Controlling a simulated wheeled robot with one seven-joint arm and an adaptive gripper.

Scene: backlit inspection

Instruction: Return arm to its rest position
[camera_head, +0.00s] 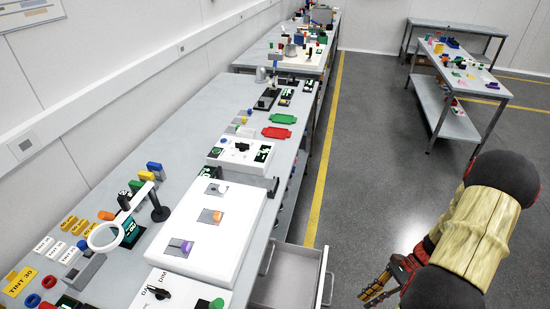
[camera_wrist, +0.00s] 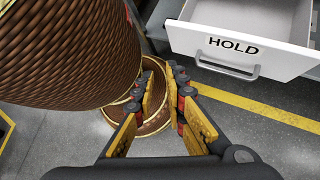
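My arm (camera_head: 470,240) hangs at the lower right of the head view, over the floor and off the bench. My gripper (camera_head: 376,287) is at the lower edge, to the right of the open drawer and apart from it. In the wrist view, the two padded fingers of my gripper (camera_wrist: 162,72) stand apart with a narrow gap between the tips. Nothing is seen held between them.
An open drawer (camera_wrist: 235,45) marked HOLD sticks out from the long bench (camera_head: 215,95); it also shows in the head view (camera_head: 325,277). White panels and small parts crowd the bench. Another table (camera_head: 475,85) stands far right. The grey aisle floor (camera_head: 375,150) is clear.

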